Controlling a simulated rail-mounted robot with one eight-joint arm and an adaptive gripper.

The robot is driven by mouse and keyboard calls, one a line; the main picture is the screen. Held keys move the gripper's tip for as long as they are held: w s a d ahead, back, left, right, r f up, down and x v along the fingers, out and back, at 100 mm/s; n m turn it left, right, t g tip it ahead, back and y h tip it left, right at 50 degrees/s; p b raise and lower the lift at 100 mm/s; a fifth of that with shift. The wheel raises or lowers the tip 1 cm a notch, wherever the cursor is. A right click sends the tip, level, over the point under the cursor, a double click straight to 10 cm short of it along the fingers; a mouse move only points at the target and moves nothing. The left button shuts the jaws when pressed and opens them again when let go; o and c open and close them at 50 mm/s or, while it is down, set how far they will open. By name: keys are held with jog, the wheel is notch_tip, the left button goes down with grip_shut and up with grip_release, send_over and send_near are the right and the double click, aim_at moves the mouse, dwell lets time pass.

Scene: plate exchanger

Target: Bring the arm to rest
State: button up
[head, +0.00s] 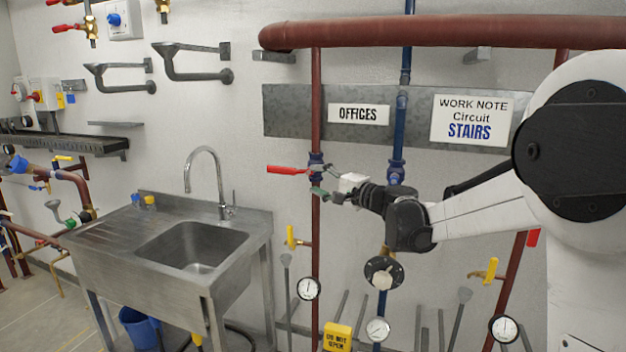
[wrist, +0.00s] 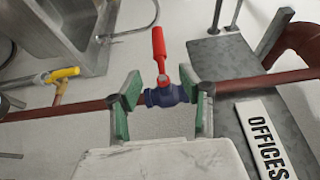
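My gripper (head: 321,180) is at the red vertical pipe (head: 316,120), below the OFFICES sign (head: 359,114). In the wrist view, my gripper (wrist: 162,103) is open, with its green-padded fingers apart. A blue valve body (wrist: 166,95) with a red lever (wrist: 159,50) appears between the fingers. I cannot tell whether the pads touch it. In the head view the red lever (head: 287,170) sticks out to the left, across the pipe. My arm (head: 480,208) reaches in from the right, extended toward the wall.
A steel sink (head: 190,245) with a tall tap (head: 205,170) stands to the left. A blue pipe (head: 397,140) runs to the right of the red one. Gauges (head: 309,287) and yellow-handled valves (head: 292,238) sit below. A thick red pipe (head: 430,31) crosses above.

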jog(key=s+d+f+n+g+h, duration=0.1)
jog(key=s+f+n+g+h, duration=0.15)
jog(key=s, duration=0.85)
jog(key=s+f+n+g+h, duration=0.2)
jog(key=s+n+h, duration=0.1)
jog(key=s, duration=0.9)
jog(key=s+d+f+n+h, duration=0.2)
jog(key=s+d+f, duration=0.3)
jog(key=s, duration=0.6)
jog(key=s+d+f+n+g+h, duration=0.1)
jog(key=s+d+f+h, duration=0.4)
jog(key=s, duration=0.6)
jog(key=shift+d+f+n, duration=0.35)
jog(key=shift+d, duration=0.7)
